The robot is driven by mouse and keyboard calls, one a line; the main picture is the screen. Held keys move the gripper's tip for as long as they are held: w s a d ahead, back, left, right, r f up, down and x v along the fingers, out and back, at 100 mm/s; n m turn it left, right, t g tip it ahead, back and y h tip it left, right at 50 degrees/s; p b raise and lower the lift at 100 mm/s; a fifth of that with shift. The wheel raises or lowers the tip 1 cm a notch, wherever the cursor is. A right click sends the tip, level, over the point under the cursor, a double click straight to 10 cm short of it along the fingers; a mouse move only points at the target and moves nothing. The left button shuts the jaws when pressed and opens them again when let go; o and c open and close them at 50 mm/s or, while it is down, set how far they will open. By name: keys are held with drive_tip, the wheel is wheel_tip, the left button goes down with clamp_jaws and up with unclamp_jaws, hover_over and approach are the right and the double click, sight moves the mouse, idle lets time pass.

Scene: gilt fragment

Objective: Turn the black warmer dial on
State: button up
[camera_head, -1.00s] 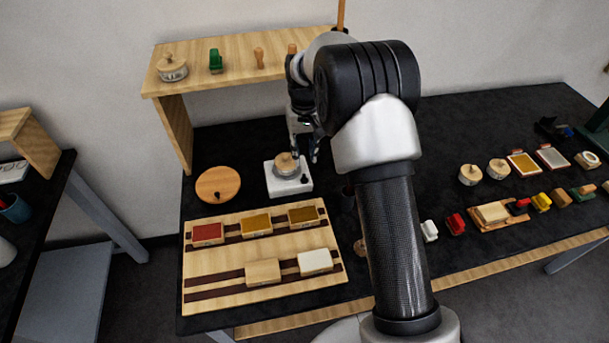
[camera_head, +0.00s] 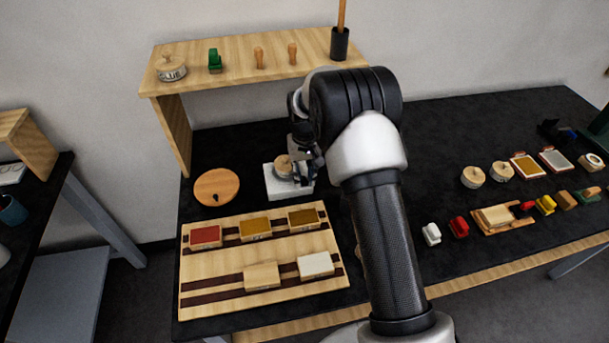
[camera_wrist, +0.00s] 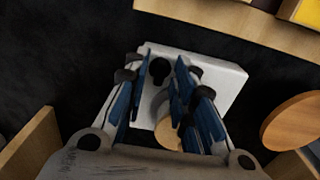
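The white warmer (camera_head: 282,191) stands on the black table, with a small wooden-lidded pot (camera_head: 283,165) on it. In the wrist view the warmer (camera_wrist: 222,80) lies under my gripper (camera_wrist: 162,78). The black dial (camera_wrist: 159,72) shows between the two blue-padded fingers, which are apart; I cannot tell whether either finger touches it. The pot's wooden lid (camera_wrist: 166,132) is partly hidden behind the right finger. In the head view my gripper (camera_head: 305,172) is at the right side of the warmer and hides the dial.
A round wooden disc (camera_head: 216,187) lies left of the warmer. A wooden board (camera_head: 215,262) with several coloured blocks is in front. A raised wooden shelf (camera_head: 235,73) stands behind. Several stamps and pots fill the table's right side.

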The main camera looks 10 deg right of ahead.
clamp_jaws()
drive_tip(key=shift+m, duration=0.4)
drive_tip(key=m+p, duration=0.1)
drive_tip(key=m, duration=0.2)
drive_tip(key=m+p, duration=0.1)
drive_tip(key=m, duration=0.8)
drive_tip(key=shift+m+p, duration=0.4)
drive_tip(key=m, duration=0.4)
drive_tip(key=shift+m, duration=0.3)
drive_tip(key=shift+o, duration=1)
unclamp_jaws()
